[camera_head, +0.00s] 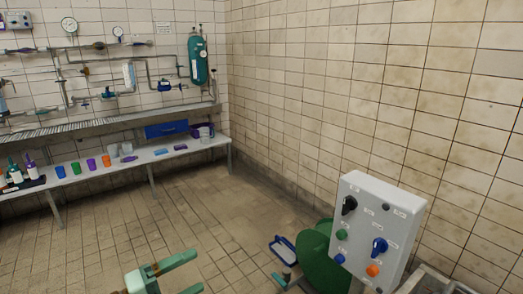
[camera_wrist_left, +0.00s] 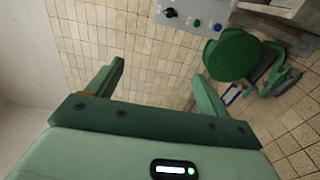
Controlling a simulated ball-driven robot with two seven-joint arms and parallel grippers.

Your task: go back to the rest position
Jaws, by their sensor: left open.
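My left gripper (camera_head: 198,271) shows at the bottom of the head view, its two green fingers spread apart with nothing between them. In the left wrist view the same gripper (camera_wrist_left: 158,72) is open and empty, with tiled wall behind the gap. It is clear of the control box (camera_head: 376,232), which stands to its right in the head view. My right gripper is in neither view.
A green round object (camera_head: 322,262) and a blue-framed item (camera_head: 283,249) are low beside the control box. A long white bench (camera_head: 130,160) with cups and bottles runs along the back wall, under pipes and a green tank (camera_head: 198,60). The tiled floor (camera_head: 190,205) between is clear.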

